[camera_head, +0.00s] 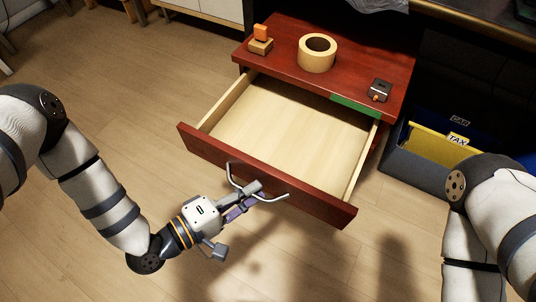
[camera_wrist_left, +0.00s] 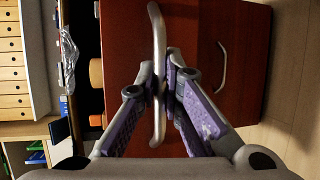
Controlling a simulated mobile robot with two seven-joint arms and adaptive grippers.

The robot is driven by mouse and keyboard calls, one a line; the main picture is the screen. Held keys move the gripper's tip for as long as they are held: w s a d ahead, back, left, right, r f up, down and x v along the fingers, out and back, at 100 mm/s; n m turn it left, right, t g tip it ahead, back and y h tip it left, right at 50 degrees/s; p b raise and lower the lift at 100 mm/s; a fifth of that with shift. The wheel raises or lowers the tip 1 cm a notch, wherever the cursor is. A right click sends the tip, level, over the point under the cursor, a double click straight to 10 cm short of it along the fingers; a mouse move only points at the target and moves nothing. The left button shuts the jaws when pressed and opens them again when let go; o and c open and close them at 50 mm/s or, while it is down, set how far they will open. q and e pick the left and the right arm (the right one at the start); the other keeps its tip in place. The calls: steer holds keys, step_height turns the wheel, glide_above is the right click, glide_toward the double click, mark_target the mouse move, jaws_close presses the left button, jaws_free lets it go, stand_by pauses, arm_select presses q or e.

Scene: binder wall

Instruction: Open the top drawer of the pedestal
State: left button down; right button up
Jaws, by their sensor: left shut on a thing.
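The pedestal (camera_head: 350,55) is dark red wood. Its top drawer (camera_head: 290,125) stands pulled well out, with a bare, pale wood inside and a red front (camera_head: 325,203). The metal bar handle (camera_head: 232,180) is on that front; it also shows in the left wrist view (camera_wrist_left: 158,35). My left gripper (camera_head: 256,191) is shut on the handle's bar, in front of the drawer. In the left wrist view its fingers (camera_wrist_left: 165,85) close around the bar. My right arm shows at the lower right, but its gripper is out of view.
On the pedestal top are a tape roll (camera_head: 317,52), an orange-topped stamp or block (camera_head: 260,40) and a small black box (camera_head: 380,90). A bin with a yellow TAX folder (camera_head: 445,148) stands right. A lower handle (camera_wrist_left: 221,68) shows. The floor at left is clear.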

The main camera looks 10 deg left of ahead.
arm_select(q)
steer(key=s+a, duration=0.2)
steer(key=s, duration=0.4)
steer(key=shift+p, duration=0.45)
steer(key=shift+a, duration=0.1)
steer(key=c, duration=2)
jaws_free()
steer(key=v, duration=1.2)
steer(key=shift+r, duration=0.1)
